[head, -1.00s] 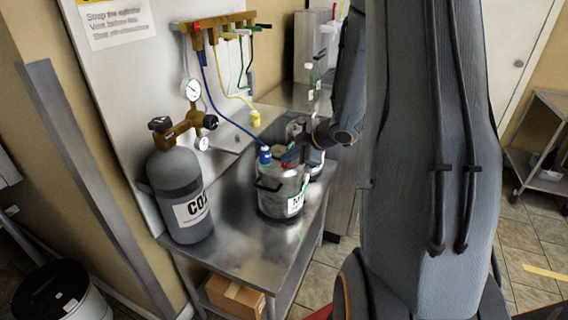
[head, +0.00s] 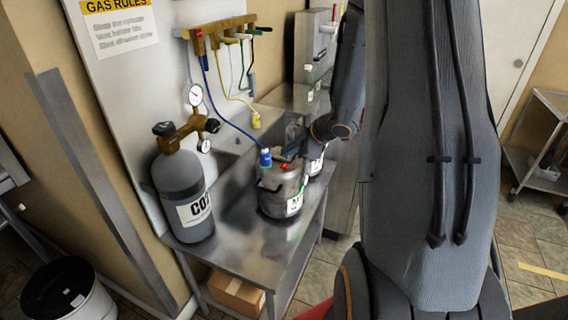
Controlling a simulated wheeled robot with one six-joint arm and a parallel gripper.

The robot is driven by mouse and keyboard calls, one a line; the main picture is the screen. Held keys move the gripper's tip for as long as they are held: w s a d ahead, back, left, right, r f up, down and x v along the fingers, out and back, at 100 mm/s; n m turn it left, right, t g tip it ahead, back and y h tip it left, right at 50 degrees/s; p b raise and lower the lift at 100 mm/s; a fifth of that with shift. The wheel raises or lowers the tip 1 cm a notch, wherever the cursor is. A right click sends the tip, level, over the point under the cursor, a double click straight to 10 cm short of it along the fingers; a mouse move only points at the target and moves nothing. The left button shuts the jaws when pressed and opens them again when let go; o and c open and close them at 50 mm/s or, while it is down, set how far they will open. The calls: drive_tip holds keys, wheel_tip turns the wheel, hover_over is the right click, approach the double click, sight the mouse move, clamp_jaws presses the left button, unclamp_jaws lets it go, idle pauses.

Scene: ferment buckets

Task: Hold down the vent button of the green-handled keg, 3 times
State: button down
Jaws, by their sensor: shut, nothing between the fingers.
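A steel keg (head: 272,199) stands upright on the metal table, with a white and green label on its front. A blue connector (head: 265,157) on a blue hose sits on its top, and a small red part (head: 285,167) shows beside it. The colour of its handle is not clear. A second keg (head: 316,167) stands close behind to the right, mostly hidden. My gripper (head: 292,150) is shut and empty, small and partly hidden at the end of my arm, above and behind the front keg's top. Whether it touches anything cannot be told.
A grey CO2 cylinder (head: 184,190) with gauges stands left of the keg. A yellow connector (head: 256,120) hangs from the hose manifold (head: 220,32) on the wall panel. The metal table (head: 240,243) is bare in front of the keg. My arm covers the right middle.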

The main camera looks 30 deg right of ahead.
sight(285, 167)
wheel_tip(285, 167, up, 3)
drive_tip(key=p, duration=0.3)
drive_tip(key=shift+r, duration=0.15)
drive_tip(key=shift+w+a+r+m+h+b, duration=0.1)
drive_tip(key=shift+w+a+m+h+b, duration=0.15)
drive_tip(key=shift+a+m+h+b, duration=0.45)
drive_tip(key=s+a+f+m+g+h+b, duration=0.1)
drive_tip(key=s+a+m+g+b, duration=0.2)
drive_tip(key=s+a+m, duration=0.2)
drive_tip(key=s+a+f+m+g+b, duration=0.1)
drive_tip(key=s+a+m+g, duration=0.3)
drive_tip(key=s+a, duration=0.8)
drive_tip(key=s+m+b, duration=0.1)
drive_tip(key=s+m, duration=0.1)
drive_tip(key=s, duration=0.3)
drive_tip(key=shift+f+m+h+b, duration=0.2)
drive_tip(key=shift+m+h+b, duration=0.1)
drive_tip(key=shift+h+b, duration=0.1)
